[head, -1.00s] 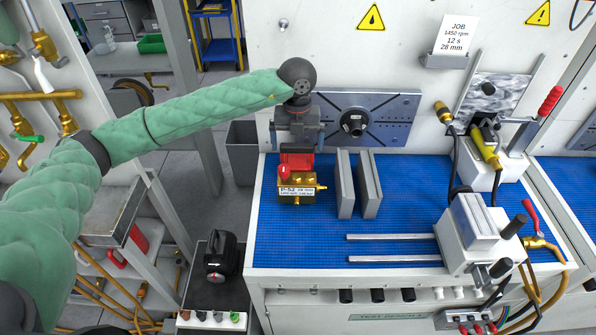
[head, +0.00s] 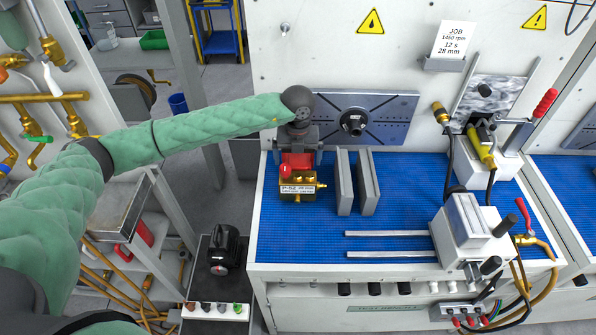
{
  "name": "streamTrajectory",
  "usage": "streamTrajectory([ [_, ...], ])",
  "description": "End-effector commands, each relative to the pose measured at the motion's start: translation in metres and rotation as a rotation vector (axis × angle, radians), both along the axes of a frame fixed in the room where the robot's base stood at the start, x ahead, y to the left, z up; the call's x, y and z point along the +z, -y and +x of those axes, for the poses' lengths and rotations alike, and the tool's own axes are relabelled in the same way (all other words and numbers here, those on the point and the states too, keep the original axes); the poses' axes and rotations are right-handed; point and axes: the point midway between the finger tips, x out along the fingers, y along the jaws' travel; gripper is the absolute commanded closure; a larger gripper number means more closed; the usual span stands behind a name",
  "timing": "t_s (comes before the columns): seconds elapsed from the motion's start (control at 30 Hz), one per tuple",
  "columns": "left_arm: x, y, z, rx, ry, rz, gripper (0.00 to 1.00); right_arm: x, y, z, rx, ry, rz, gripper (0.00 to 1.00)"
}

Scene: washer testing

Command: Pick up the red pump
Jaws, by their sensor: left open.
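The red pump (head: 297,187) stands upright on the blue mat at the left end of the bench. It has a brass body, a red top, a red knob and a white label reading P-52. My left gripper (head: 298,153) points down from above it, with its jaws open at the level of the pump's red top. The fingertips are partly hidden, and I cannot tell whether they touch the pump. My right gripper is not in view.
Two grey upright plates (head: 356,182) stand just right of the pump. A slotted metal plate (head: 385,118) is on the wall behind. Two metal rails (head: 390,234) and a grey vise-like fixture (head: 470,230) sit farther right. The blue mat (head: 300,232) in front of the pump is clear.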

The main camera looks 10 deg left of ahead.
Motion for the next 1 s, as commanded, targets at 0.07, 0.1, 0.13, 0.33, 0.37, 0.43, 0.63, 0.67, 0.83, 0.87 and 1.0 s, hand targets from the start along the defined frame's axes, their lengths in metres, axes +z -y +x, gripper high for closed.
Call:
streamTrajectory([
  [0.07, -0.001, 0.0, 0.0, 0.0, 0.0, 0.0, 0.0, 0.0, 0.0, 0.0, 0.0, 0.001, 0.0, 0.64],
  [0.1, -0.001, 0.0, 0.0, 0.0, 0.0, 0.0, 0.0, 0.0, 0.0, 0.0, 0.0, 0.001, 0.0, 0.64],
  [0.13, -0.001, 0.0, 0.0, 0.0, 0.0, 0.0, 0.0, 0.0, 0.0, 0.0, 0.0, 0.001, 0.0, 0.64],
  [0.33, -0.001, 0.0, 0.0, -0.001, 0.0, -0.001, 0.28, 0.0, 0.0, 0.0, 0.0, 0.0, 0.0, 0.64],
  [0.37, -0.001, 0.0, 0.0, -0.001, 0.0, 0.0, 0.33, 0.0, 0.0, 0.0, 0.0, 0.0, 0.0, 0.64],
  [0.43, 0.0, 0.0, 0.0, -0.001, 0.0, -0.001, 0.47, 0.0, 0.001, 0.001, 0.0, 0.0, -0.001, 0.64],
  [0.63, 0.004, 0.001, 0.001, -0.001, 0.005, -0.003, 0.67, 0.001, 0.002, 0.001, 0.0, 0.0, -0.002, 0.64],
  [0.67, 0.004, 0.001, 0.001, -0.001, 0.005, -0.003, 0.67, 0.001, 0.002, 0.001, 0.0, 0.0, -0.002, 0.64],
  [0.83, 0.005, 0.001, 0.002, -0.001, 0.006, -0.003, 0.67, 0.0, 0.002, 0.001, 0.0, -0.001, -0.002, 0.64],
  [0.87, 0.005, 0.001, 0.002, -0.001, 0.006, -0.003, 0.67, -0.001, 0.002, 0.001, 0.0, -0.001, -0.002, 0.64],
  [1.0, 0.012, 0.001, 0.002, -0.001, 0.006, -0.005, 0.67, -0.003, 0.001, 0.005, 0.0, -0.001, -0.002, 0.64],
])
